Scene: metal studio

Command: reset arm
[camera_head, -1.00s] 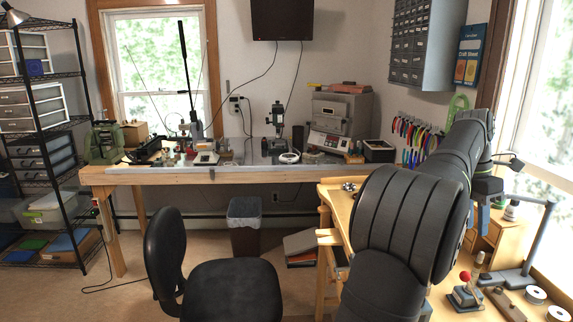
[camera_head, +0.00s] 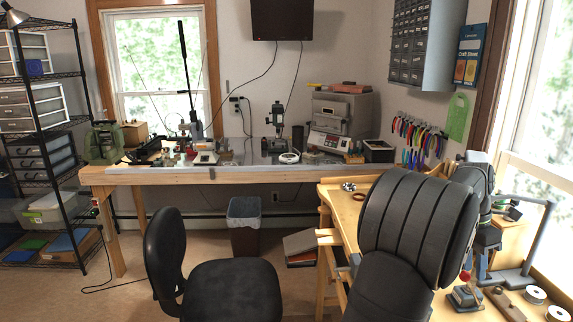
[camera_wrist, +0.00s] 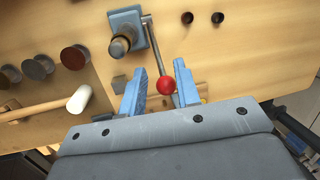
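My gripper (camera_wrist: 160,66) has two blue fingers standing apart with nothing clamped between them in the wrist view. It hangs above the wooden bench (camera_wrist: 255,60). A red ball knob (camera_wrist: 165,85) shows between the fingers, with a visible gap to the left finger; whether it touches the right one I cannot tell. In the head view my arm is bent over the right-hand bench, with the blue fingers (camera_head: 483,266) pointing down close to the red knob (camera_head: 465,276). The fingertips are partly hidden there.
A blue-based tool (camera_wrist: 128,25), several round spools (camera_wrist: 75,57) and a white-ended handle (camera_wrist: 78,99) lie on the bench around my gripper. A grey stand (camera_head: 527,265) rises by the window. A black chair (camera_head: 225,288) stands left of the bench.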

